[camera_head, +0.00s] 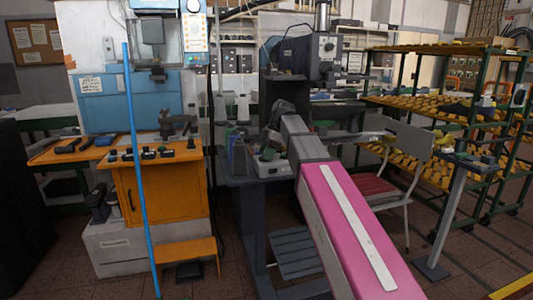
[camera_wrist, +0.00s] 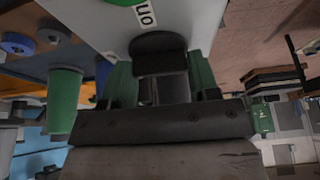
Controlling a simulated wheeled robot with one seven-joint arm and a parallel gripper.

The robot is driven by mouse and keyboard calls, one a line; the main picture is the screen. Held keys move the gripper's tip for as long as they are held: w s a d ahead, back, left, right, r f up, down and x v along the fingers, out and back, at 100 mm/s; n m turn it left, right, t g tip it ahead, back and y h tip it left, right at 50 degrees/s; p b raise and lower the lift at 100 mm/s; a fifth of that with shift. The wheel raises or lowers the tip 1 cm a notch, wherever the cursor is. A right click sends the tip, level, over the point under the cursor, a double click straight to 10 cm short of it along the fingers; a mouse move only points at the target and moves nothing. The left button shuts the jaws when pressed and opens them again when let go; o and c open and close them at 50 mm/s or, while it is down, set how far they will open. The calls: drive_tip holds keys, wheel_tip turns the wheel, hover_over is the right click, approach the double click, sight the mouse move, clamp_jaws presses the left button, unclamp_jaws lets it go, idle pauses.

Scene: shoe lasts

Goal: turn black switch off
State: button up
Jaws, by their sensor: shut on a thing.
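The black switch (camera_wrist: 158,48) sits on a pale box (camera_wrist: 185,18) in the wrist view. A lettered label and part of a green button (camera_wrist: 103,12) are beside it. My gripper (camera_wrist: 160,82) is shut on the black switch, with a green finger on each side of it. The switch itself is hidden or too small to make out there.
A dark machine (camera_head: 310,55) rises behind the box. A green cone (camera_wrist: 65,100) stands close by in the wrist view. A chair (camera_head: 405,160) and racks of shoe lasts (camera_head: 430,110) are at right. An orange cabinet (camera_head: 165,195) and blue pole (camera_head: 138,170) are at left.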

idle(0.5)
drive_tip(key=o, duration=0.9)
drive_tip(key=v, duration=1)
drive_tip(key=shift+w+d+r, duration=0.15)
drive_tip(key=shift+r, duration=0.25)
